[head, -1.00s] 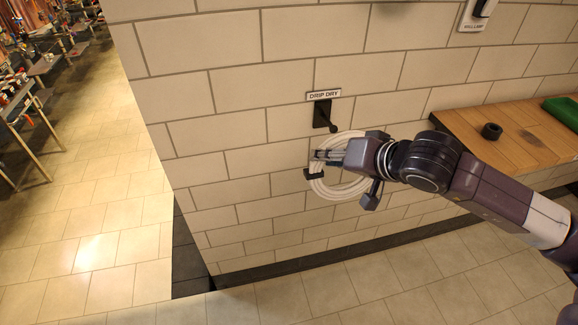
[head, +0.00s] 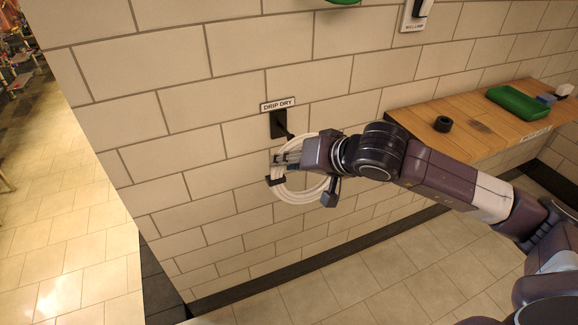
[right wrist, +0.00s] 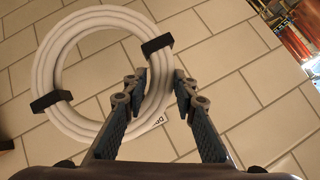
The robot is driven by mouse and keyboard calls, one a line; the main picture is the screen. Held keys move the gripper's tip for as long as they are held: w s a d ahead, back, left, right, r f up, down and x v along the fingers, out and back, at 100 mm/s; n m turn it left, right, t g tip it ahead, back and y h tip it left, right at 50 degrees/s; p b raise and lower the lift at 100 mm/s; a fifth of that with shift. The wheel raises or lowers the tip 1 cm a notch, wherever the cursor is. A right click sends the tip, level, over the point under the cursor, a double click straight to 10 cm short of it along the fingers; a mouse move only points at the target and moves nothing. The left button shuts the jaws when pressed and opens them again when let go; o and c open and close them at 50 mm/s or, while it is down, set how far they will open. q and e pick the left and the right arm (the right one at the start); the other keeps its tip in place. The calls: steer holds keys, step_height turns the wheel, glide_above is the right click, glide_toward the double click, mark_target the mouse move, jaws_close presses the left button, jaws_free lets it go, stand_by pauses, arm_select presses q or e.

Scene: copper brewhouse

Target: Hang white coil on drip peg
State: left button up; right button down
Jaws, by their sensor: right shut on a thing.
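The white coil (head: 296,195) is a ring of hose with black bands, in front of the tiled wall. My right gripper (head: 279,160) is shut on one side of the coil; the coil also shows in the right wrist view (right wrist: 50,65), between the fingers of the gripper (right wrist: 160,82). The dark drip peg (head: 288,134) sticks out of a black plate under the DRIP DRY sign (head: 278,104). In the head view the peg's tip lies just above my gripper, near the coil's upper left edge. I cannot tell the depth gap between them. My left gripper is not in view.
A wooden shelf (head: 470,146) on the right holds a black ring (head: 442,124), a green tray (head: 518,103) and a small blue item (head: 546,99). A switch plate (head: 416,15) is above. The wall ends at a corner on the left, with open floor (head: 70,240) beyond.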

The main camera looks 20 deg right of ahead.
steer(key=shift+w, duration=1.35)
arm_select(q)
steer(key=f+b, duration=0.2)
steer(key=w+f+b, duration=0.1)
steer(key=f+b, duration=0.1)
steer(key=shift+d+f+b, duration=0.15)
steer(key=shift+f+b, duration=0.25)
arm_select(e)
steer(key=w+f, duration=0.2)
steer(key=w, duration=0.8)
steer(key=shift+w+a, duration=0.25)
